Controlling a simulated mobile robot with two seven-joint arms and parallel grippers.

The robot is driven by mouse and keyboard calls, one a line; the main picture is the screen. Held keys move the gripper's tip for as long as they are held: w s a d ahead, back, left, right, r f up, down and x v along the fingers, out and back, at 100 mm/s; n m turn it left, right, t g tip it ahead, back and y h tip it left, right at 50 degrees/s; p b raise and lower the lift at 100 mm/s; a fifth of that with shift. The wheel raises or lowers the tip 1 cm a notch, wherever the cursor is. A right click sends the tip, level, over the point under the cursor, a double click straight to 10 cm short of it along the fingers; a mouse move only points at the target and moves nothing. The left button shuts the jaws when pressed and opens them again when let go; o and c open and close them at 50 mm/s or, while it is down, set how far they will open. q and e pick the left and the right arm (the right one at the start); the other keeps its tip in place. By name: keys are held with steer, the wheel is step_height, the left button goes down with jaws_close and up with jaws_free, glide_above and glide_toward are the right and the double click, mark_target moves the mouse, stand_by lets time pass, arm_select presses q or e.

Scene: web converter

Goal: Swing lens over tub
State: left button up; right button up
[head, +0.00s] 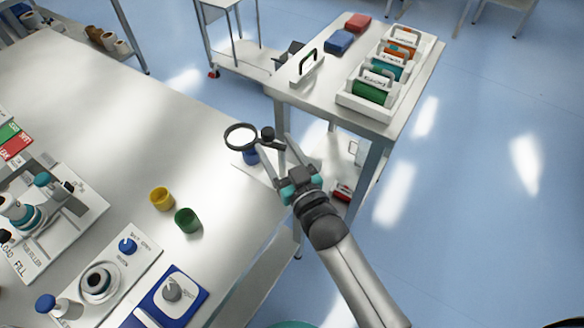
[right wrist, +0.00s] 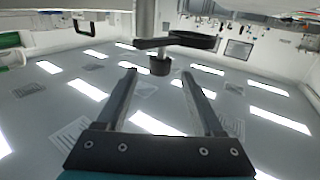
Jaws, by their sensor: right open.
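The lens (head: 241,137) is a round glass in a black ring, on a short dark arm with a black knob (head: 267,133) at its right. It stands near the table's far right corner. A blue tub (head: 251,157) shows just below the ring, partly hidden by it; I cannot tell if the lens is directly above. My right gripper (head: 273,149) is open around or just short of the knob. In the right wrist view, the knob (right wrist: 160,66) appears between the fingertips, with the lens ring (right wrist: 193,40) beyond, touching neither finger visibly. My left gripper is not in view.
A yellow tub (head: 161,199) and a green tub (head: 187,220) stand on the table (head: 120,120). Panels with blue knobs (head: 128,246) and a filler station (head: 70,215) lie nearer. A cart (head: 325,98) with a tray of rolls stands at right. The table's middle is clear.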

steer(key=v, duration=0.7)
steer(key=shift+s, duration=0.1)
